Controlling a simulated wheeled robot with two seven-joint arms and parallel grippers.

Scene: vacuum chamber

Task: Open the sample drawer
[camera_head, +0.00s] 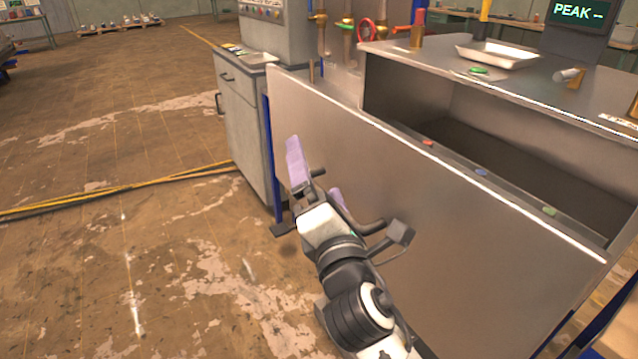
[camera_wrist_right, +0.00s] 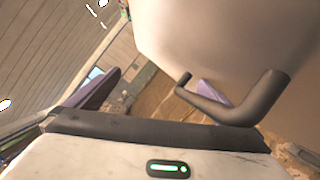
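The sample drawer has a large plain metal front (camera_head: 450,235). Behind its top edge is an open recess, with a ledge carrying small red, blue and green pieces; I cannot tell how far out the drawer stands. A dark bar handle (camera_head: 372,227) sticks out from the front and shows large in the right wrist view (camera_wrist_right: 245,112). My right gripper (camera_head: 314,165) is at the handle with its purple fingers spread wide. One finger shows behind the handle bar in the wrist view, the other well to the left. The bar partly hides the near finger. My left gripper is out of view.
A grey cabinet (camera_head: 243,120) stands just left of the drawer front. A metal tray (camera_head: 497,55) and a green button (camera_head: 479,71) are on the top surface. Yellow cable (camera_head: 120,188) runs over the worn floor, which is otherwise open at the left.

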